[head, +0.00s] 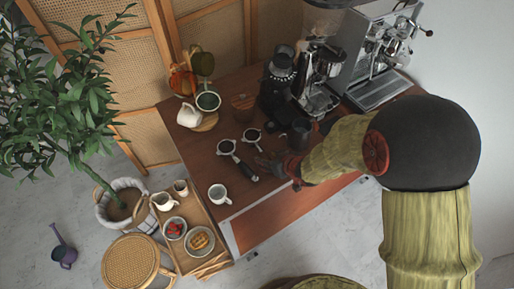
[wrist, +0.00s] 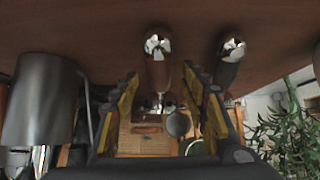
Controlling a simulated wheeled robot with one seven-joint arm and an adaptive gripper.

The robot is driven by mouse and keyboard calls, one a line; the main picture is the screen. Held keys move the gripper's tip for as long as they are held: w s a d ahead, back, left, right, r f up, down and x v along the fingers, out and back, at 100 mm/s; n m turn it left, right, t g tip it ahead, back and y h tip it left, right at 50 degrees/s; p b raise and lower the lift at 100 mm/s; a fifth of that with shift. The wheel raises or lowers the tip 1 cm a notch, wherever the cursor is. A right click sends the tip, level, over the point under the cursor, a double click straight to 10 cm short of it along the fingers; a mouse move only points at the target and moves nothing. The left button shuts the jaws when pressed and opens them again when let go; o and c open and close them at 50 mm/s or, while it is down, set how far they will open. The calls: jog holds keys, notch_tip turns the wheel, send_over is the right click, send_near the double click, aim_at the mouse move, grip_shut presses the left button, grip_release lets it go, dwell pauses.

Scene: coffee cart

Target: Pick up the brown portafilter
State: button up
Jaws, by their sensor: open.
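The brown portafilter (wrist: 158,74) shows in the wrist view with its brown handle and shiny end pointing toward me, between my two fingers in the picture. I cannot tell any contact. In the head view its metal ring (head: 251,136) lies on the cart top, its handle mostly hidden by my gripper. My gripper (head: 268,163) is open and low over the cart; its fingers with yellow pads also show in the wrist view (wrist: 162,98). A second portafilter with a black handle (head: 245,170) lies to the left; it is on the right in the wrist view (wrist: 229,65).
A dark pitcher (head: 299,134) stands close to my gripper and looms at left in the wrist view (wrist: 38,100). A white mug (head: 219,193) stands near the front edge. The grinder (head: 279,80) and espresso machine (head: 375,50) stand behind.

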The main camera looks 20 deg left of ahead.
jog(key=shift+w+a+f, duration=0.25)
jog(key=shift+a+f, duration=0.05)
jog(key=shift+f, duration=0.05)
jog(key=shift+c, duration=0.4)
grip_shut()
dwell(0.4)
jog(key=shift+r, duration=0.1)
